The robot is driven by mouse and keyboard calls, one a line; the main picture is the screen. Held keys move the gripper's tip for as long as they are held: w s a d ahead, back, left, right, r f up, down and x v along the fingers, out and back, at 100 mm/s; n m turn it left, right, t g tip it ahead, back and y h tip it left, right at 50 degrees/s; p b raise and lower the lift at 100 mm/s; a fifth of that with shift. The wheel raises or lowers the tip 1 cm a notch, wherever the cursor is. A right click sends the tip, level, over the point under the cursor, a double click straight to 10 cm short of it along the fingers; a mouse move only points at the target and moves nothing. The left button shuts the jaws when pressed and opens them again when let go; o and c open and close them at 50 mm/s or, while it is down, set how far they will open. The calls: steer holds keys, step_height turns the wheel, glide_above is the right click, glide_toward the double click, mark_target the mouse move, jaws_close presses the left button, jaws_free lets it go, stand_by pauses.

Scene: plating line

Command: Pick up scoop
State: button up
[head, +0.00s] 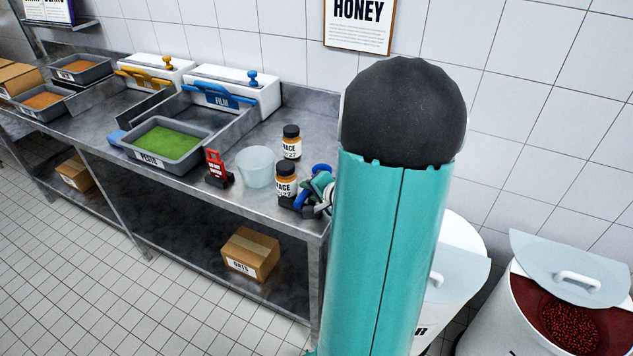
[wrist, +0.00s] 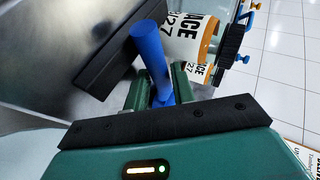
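The scoop shows in the wrist view as a thick blue handle (wrist: 150,50) passing between the fingertips; its bowl is hidden. My gripper (wrist: 161,78) has a green finger against each side of the handle, with little or no gap, and appears shut on it. In the head view my gripper (head: 318,190) is small, at the right end of the steel counter, with a bit of blue (head: 321,169) at its tip. The scoop itself is hard to make out there, since my own arm covers the area to the right.
Two labelled jars (head: 291,141) (head: 286,181) stand close to the gripper. A translucent tub (head: 256,167), a red sign (head: 215,166) and a tray of green contents (head: 150,143) lie further left. A dark block (wrist: 107,60) is beside the handle. White bins (head: 490,325) stand right.

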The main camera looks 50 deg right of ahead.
jaws_close()
steer(key=shift+r, duration=0.1)
